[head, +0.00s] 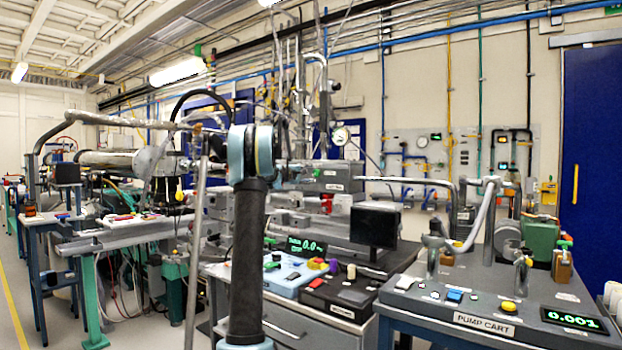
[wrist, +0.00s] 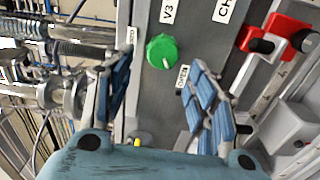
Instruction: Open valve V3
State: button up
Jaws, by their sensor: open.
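A round green knob (wrist: 161,51) sits on a grey panel (wrist: 150,100) in the wrist view, beside a white label (wrist: 168,12) reading V3. A pale mark shows on the knob's lower edge. One small label (wrist: 130,36) lies left of the knob and another (wrist: 183,77) lower right; their words are too small to read surely. My gripper (wrist: 162,62) is open, with its blue padded fingers apart on either side of the knob in the picture. I see no contact; the depth gap is unclear. I cannot make out the knob in the head view.
A red clamp-like part (wrist: 275,40) and a second label (wrist: 226,8) lie right of the knob. Metal pipework (wrist: 70,50) is at the left. In the head view, a pump cart (head: 560,290) stands right and a control bench (head: 385,270) in the middle.

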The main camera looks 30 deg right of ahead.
jog(key=v, duration=0.8)
jog(key=shift+s+f, duration=0.2)
jog(key=shift+s, duration=0.2)
